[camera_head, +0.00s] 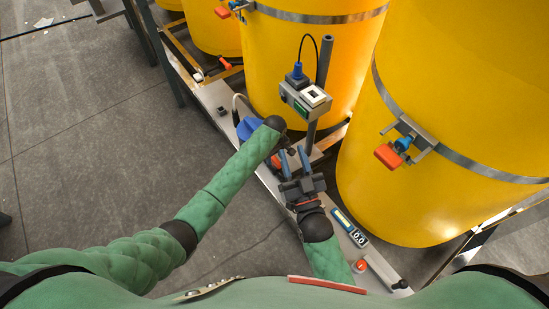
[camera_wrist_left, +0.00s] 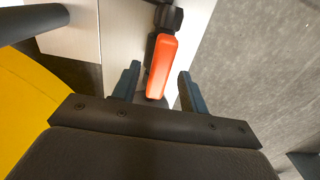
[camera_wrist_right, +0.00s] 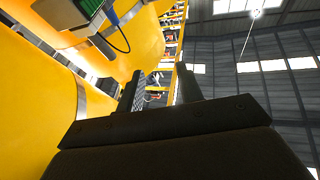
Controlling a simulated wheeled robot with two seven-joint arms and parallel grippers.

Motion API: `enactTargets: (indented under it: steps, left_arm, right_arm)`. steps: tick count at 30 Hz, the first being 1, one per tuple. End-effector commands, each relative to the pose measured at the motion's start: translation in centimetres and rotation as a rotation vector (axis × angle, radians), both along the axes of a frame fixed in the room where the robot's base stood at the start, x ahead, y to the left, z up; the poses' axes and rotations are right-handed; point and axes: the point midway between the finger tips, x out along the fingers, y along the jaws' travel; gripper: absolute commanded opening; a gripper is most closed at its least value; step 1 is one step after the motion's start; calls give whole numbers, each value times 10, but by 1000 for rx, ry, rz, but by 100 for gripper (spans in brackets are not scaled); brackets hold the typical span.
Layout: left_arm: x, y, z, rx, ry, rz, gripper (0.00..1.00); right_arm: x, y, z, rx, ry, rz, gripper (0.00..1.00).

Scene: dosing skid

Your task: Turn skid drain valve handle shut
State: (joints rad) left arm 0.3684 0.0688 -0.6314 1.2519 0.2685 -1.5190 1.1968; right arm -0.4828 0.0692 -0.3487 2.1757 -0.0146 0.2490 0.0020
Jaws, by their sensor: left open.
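The drain valve's orange handle (camera_wrist_left: 162,62) shows in the left wrist view, with its dark pivot (camera_wrist_left: 168,18) at the top. My left gripper (camera_wrist_left: 159,70) is open, with one blue finger on each side of the handle and gaps between; I see no grip. In the head view my left forearm hides this gripper, and only a small orange patch shows beside the arm's end. My right gripper (camera_head: 296,160) is open and empty near the skid's middle, below the post; its two spread fingers also show in the right wrist view (camera_wrist_right: 160,82).
A control box (camera_head: 305,100) on a dark post (camera_head: 324,62) stands close beyond both grippers. Large yellow tanks (camera_head: 450,110) fill the right side. A handheld meter (camera_head: 350,228) and a red-topped round item (camera_head: 361,266) lie on the skid plate. Open floor (camera_head: 80,130) is on the left.

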Motion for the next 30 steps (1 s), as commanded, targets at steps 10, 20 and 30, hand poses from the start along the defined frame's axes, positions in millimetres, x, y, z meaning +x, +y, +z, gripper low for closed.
enactTargets:
  steps: [10,20,30]
  left_arm:
    - [0,0,-10,1,1,0,44]
    - [0,0,-10,1,1,0,28]
    - [0,0,-10,1,1,-2,0]
  right_arm:
    - [-3,-2,25,19,-80,-6,36]
    - [-3,-2,26,19,-82,-6,36]
    - [-2,-2,26,18,-79,-5,36]
